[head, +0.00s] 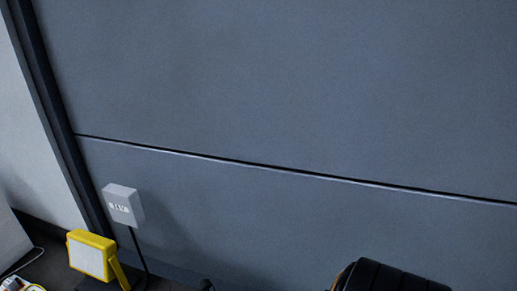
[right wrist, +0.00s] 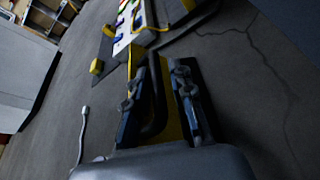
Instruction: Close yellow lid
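My right gripper (right wrist: 160,72) shows in the right wrist view with its two fingers spread apart. Between and behind the fingers are a yellow surface (right wrist: 168,98) and a black curved bar (right wrist: 157,118) like a handle. I cannot tell whether the yellow surface is the lid, or whether a finger touches it. My left gripper is not in view. No lid can be made out in the head view.
In the head view a yellow lamp (head: 88,255) stands at lower left beside a grey wall box (head: 123,205) with a cable. A large grey wall panel (head: 300,90) fills most of it. In the right wrist view a white board (right wrist: 124,30) with coloured parts lies beyond the fingers, and a pale cable (right wrist: 83,135) lies left.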

